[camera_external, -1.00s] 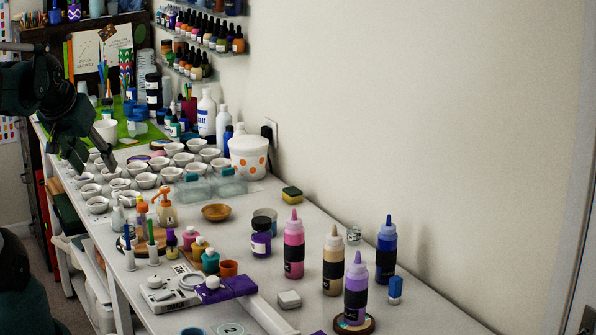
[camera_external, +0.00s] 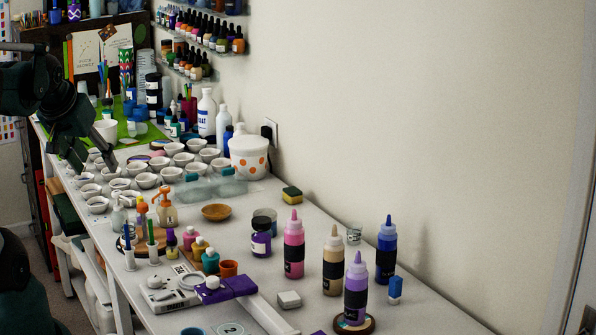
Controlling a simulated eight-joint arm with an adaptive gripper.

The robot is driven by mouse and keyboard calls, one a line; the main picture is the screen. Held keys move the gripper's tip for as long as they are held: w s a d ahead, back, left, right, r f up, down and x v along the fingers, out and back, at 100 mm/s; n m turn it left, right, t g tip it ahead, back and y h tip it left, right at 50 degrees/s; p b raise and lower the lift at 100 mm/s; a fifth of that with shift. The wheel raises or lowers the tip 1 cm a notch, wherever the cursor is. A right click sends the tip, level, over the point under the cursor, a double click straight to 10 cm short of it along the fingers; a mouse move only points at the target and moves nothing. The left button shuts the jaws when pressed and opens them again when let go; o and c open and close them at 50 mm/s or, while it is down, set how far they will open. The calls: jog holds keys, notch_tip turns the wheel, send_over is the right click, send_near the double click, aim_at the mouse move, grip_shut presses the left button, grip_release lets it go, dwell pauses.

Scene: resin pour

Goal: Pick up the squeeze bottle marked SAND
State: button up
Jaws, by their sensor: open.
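Several squeeze bottles with black label bands stand upright at the near right of the table: pink (camera_external: 293,245), tan (camera_external: 333,262), purple (camera_external: 356,290) and blue (camera_external: 386,252). The tan one has a sand colour, but its label is too small to read. It stands between the pink and purple bottles. My gripper (camera_external: 75,160) is open and empty at the upper left, by the white bowls, far from the bottles.
Several small white bowls (camera_external: 146,181) fill the far left of the table. A wooden bowl (camera_external: 216,212), a purple jar (camera_external: 261,240), a sponge (camera_external: 292,195) and a white block (camera_external: 289,299) lie nearer. A wall (camera_external: 430,130) runs along the right side.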

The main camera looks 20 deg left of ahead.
jog(key=w+d, duration=0.1)
jog(key=m+g+h, duration=0.4)
jog(key=m, duration=0.6)
send_over(325, 244)
jog(key=s+a, duration=0.1)
jog(key=a, duration=1.2)
notch_tip(325, 244, down, 10)
jog(key=f, duration=0.1)
jog(key=d+f+m+g, duration=0.1)
jog(key=d+f+m, duration=0.2)
jog(key=d+f, duration=0.6)
jog(key=d, duration=0.3)
jog(key=shift+w+b, duration=0.3)
jog(key=shift+b, duration=0.05)
jog(key=shift+x, duration=1.25)
